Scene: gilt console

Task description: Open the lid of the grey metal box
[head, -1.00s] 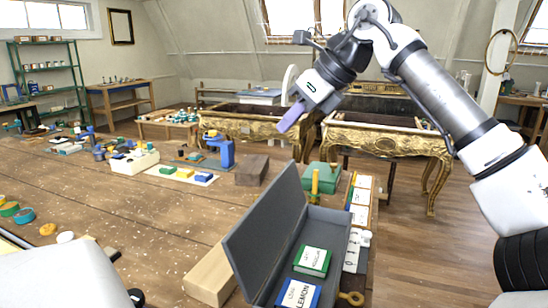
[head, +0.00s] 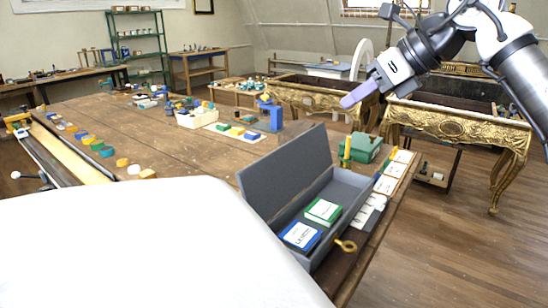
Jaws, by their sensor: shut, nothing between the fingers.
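The grey metal box (head: 349,191) stands near the right edge of the wooden workbench. Its lid (head: 287,172) is open, standing up and leaning back to the left. Inside lie a blue packet (head: 299,236) and a green packet (head: 323,211), both with white labels. A brass key-like piece (head: 345,246) shows at the box's front right side. My gripper (head: 350,100) is shut and empty, with pale purple fingers. It is raised above and beyond the box, apart from the lid.
A green box (head: 366,148) and several white cards (head: 391,177) lie behind and right of the grey box. A blue device (head: 270,116) and a white tray (head: 198,118) stand farther back. Gilt consoles (head: 455,125) stand beyond the bench. The bench's middle (head: 170,155) is mostly clear.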

